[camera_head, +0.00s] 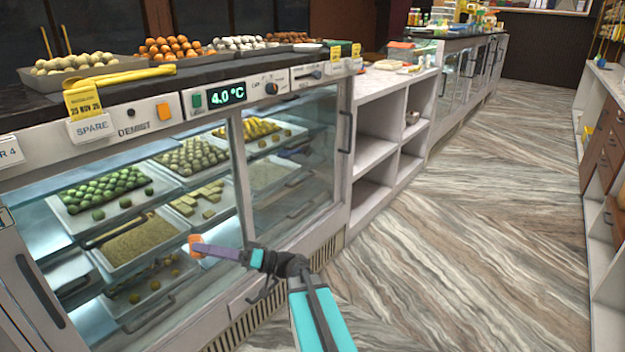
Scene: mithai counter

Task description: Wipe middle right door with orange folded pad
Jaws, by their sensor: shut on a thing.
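The orange folded pad (195,245) is small and sits at the far end of my gripper (207,248). My gripper is shut on it, and its long purple-grey end reaches left from the dark wrist. The pad shows in front of the lower part of the left glass pane (165,215) of the chilled display case; I cannot tell whether it touches the glass. The right glass door (292,165) of this case, with an upright dark handle (344,132) at its right edge, is to the upper right of the pad. Both panes appear shut.
Trays of sweets (105,192) stand on shelves behind the glass. A control strip with a 4.0 °C readout (227,95) runs above. Yellow tongs (122,78) and sweet trays lie on top. White open shelves (385,120) adjoin at right. The wood-pattern floor (480,220) is clear.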

